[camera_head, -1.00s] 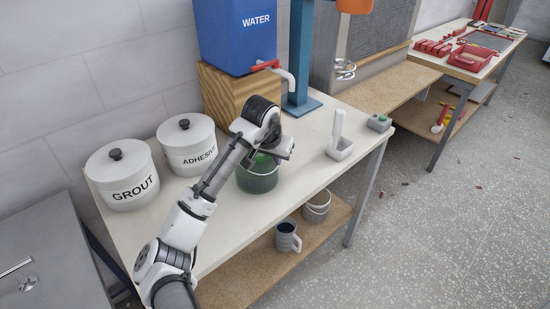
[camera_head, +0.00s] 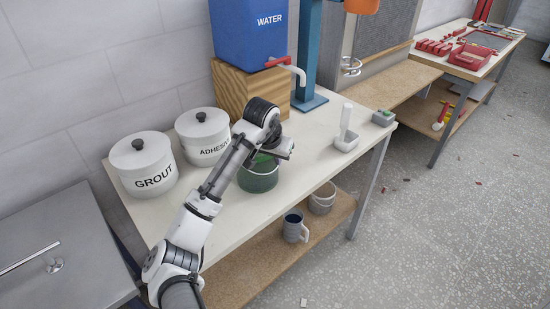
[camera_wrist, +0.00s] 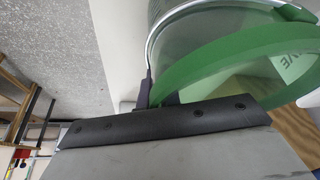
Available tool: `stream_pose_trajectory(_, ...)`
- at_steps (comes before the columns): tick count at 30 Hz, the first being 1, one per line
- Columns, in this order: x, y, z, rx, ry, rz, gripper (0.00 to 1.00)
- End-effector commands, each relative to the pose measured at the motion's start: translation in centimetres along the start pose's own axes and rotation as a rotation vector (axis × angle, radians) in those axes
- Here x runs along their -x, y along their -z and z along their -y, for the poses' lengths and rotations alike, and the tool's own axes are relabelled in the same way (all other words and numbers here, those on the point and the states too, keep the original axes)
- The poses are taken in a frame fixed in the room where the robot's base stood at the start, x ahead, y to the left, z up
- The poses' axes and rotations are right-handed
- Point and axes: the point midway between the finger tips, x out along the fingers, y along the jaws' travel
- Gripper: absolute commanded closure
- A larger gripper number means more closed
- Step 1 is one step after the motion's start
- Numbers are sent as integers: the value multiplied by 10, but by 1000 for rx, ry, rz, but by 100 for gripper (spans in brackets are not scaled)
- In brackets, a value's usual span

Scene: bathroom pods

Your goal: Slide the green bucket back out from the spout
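The green bucket (camera_head: 259,179) stands upright on the bench in front of the wooden block, apart from and below the white spout (camera_head: 299,78) of the blue water tank (camera_head: 250,30). The spout's red handle (camera_head: 279,63) shows beside it. My gripper (camera_head: 268,153) is at the bucket's top, and my wrist hides part of the rim. In the wrist view the green rim (camera_wrist: 215,80) runs between dark fingertips (camera_wrist: 157,92), one outside and one inside the wall. They look shut on the rim, partly hidden by the black gripper edge. The bucket's wire handle also shows there.
White grout (camera_head: 143,165) and adhesive (camera_head: 203,137) tubs stand left of the bucket. The wooden block (camera_head: 248,92) carries the tank beside a blue post (camera_head: 308,55). Bench between bucket and tool is clear. A mug (camera_head: 294,228) stands below.

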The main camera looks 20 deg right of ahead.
Motion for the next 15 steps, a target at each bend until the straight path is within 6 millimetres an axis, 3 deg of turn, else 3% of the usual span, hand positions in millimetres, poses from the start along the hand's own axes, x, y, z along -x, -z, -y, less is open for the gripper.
stream_pose_trajectory(5, 0, 0, 0, 1, 0, 0, 100)
stream_pose_trajectory(11, 0, 0, 0, 1, 0, 0, 72)
stream_pose_trajectory(15, 0, 0, 0, 1, 0, 0, 70)
